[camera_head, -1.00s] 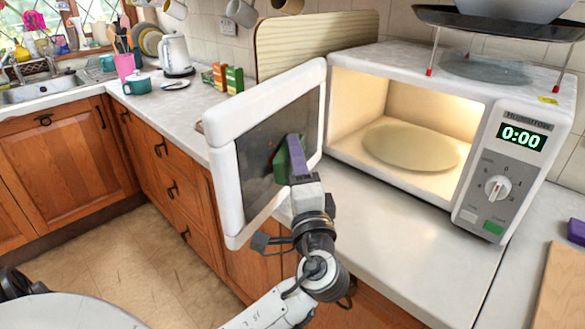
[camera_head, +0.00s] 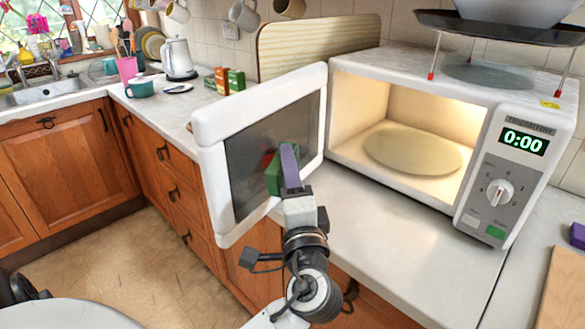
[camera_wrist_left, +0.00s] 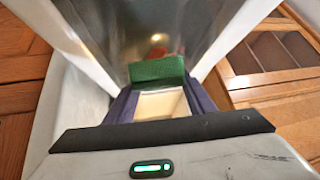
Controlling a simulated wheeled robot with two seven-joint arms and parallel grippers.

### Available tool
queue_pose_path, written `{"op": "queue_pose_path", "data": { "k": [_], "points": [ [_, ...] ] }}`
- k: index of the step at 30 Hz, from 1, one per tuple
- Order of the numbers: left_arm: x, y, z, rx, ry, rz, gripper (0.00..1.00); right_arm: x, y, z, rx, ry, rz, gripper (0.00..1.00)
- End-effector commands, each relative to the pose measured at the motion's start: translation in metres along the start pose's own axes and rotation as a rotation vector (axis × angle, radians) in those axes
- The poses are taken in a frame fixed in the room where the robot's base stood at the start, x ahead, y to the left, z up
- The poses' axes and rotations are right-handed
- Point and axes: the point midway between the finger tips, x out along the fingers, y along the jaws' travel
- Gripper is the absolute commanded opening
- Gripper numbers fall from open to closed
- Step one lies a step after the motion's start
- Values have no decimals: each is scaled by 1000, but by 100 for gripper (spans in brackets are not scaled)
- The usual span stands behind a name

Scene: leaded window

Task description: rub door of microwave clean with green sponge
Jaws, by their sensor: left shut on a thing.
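The white microwave (camera_head: 440,85) stands on the counter with its door (camera_head: 235,122) swung wide open towards me. The door's dark inner glass faces right, with a reddish patch (camera_head: 267,160) beside the sponge; a blurred reddish spot also shows in the left wrist view (camera_wrist_left: 156,51). My left gripper (camera_head: 290,166) is shut on the green sponge (camera_head: 274,174) at the middle of the glass. In the left wrist view the sponge's green face (camera_wrist_left: 157,69) and pale body (camera_wrist_left: 160,105) sit between the purple fingers. The sponge seems against the glass; exact contact is hidden. My right gripper is out of view.
The lit microwave interior holds a round plate (camera_head: 412,149). A black rack (camera_head: 500,27) stands over the microwave. A purple object (camera_head: 578,235) and a wooden board (camera_head: 565,290) lie at the right. Boxes (camera_head: 235,80) and a kettle (camera_head: 177,57) stand behind the door.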

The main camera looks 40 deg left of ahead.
Motion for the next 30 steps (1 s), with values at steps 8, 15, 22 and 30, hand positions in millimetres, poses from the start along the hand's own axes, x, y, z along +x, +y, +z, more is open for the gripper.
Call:
{"op": "queue_pose_path", "data": {
  "k": [8,15,22,30],
  "points": [
    [10,1,-2,1,-1,0,29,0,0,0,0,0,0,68],
    [30,5,-10,0,-1,0,29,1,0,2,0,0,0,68],
    [38,7,-14,0,-1,1,29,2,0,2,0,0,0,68],
    [31,6,-6,1,1,2,29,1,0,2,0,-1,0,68]
  ]
}}
